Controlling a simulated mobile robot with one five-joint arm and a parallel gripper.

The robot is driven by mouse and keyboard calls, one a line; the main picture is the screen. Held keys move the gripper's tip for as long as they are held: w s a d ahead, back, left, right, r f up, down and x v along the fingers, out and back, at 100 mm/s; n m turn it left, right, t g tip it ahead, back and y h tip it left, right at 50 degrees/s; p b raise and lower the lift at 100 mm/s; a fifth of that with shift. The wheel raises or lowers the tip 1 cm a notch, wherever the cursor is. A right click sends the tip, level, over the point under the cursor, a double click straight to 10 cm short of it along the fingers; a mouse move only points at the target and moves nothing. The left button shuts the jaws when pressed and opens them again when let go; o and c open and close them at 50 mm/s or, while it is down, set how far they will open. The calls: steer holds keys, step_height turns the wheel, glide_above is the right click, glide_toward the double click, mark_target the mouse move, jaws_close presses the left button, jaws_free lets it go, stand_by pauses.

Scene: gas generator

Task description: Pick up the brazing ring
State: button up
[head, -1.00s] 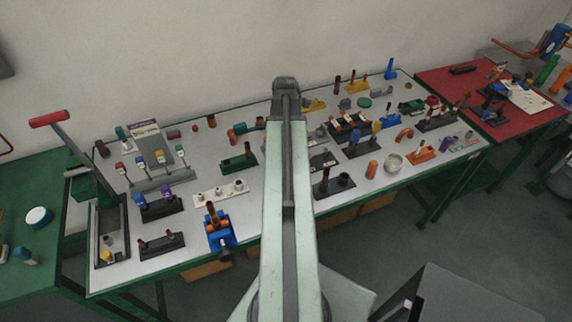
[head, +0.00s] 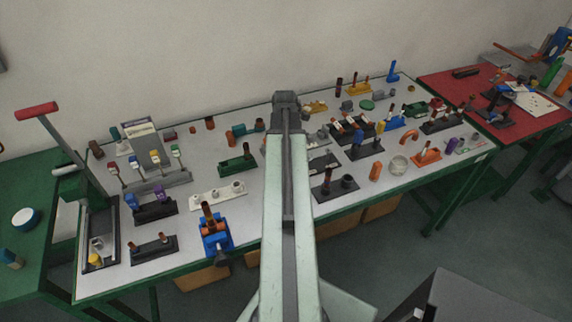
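I cannot make out the brazing ring for certain in the head view; among the many small parts on the long grey-topped table (head: 195,268) it is too small to tell or hidden. My arm stretches forward over the middle of this table. My gripper (head: 286,98) is at its far end, seen from behind above the back half of the table. Its fingers are hidden by the arm, so I cannot see whether they are open or hold anything.
A blue vise (head: 215,236) stands at the front edge. A red-handled lever press (head: 62,140) rises at the left end. A red-topped table (head: 440,82) adjoins at the right.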

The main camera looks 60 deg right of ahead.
steer(key=shift+f, duration=0.25)
steer(key=c, duration=1)
steer(key=shift+o, duration=0.2)
